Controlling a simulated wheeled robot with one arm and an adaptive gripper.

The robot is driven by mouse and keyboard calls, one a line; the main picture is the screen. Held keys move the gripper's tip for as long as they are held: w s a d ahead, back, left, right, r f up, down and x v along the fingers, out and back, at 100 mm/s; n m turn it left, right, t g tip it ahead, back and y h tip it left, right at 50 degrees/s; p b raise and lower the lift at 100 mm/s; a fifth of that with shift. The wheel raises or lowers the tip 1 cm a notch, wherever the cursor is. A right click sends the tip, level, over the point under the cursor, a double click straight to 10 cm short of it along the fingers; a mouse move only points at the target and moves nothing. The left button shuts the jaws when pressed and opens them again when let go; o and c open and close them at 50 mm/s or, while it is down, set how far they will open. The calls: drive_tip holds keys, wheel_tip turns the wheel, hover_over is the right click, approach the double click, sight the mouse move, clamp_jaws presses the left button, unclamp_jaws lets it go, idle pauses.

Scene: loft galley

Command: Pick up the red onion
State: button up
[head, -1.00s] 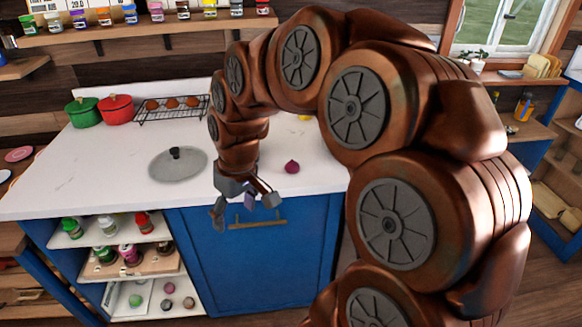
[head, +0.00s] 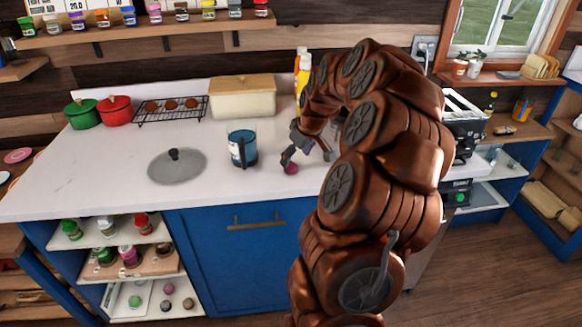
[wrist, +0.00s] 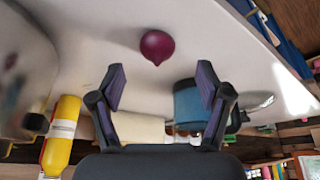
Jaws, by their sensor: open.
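The red onion (head: 291,168) lies on the white counter near its front edge, a small dark purple ball partly covered by a gripper finger in the head view. In the wrist view the onion (wrist: 157,46) shows whole, ahead of the fingertips and roughly midway between them, with its pointed tip toward my gripper. My gripper (head: 307,156) is open and empty, just above and beside the onion. In the wrist view both fingers of my gripper (wrist: 162,85) stand wide apart, with nothing between them.
A blue jar (head: 242,148) stands left of my gripper. A grey lid (head: 177,167) lies further left. A cream box (head: 243,97), a wire rack (head: 172,109) and a yellow bottle (head: 303,75) stand behind. The counter between lid and jar is clear.

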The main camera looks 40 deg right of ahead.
sight(293, 164)
drive_tip(key=shift+d+p+x, duration=0.2)
drive_tip(key=shift+p+x, duration=1.05)
drive_tip(key=shift+x, duration=1.55)
drive_tip(key=shift+c, duration=0.3)
drive_tip(key=c, duration=1.2)
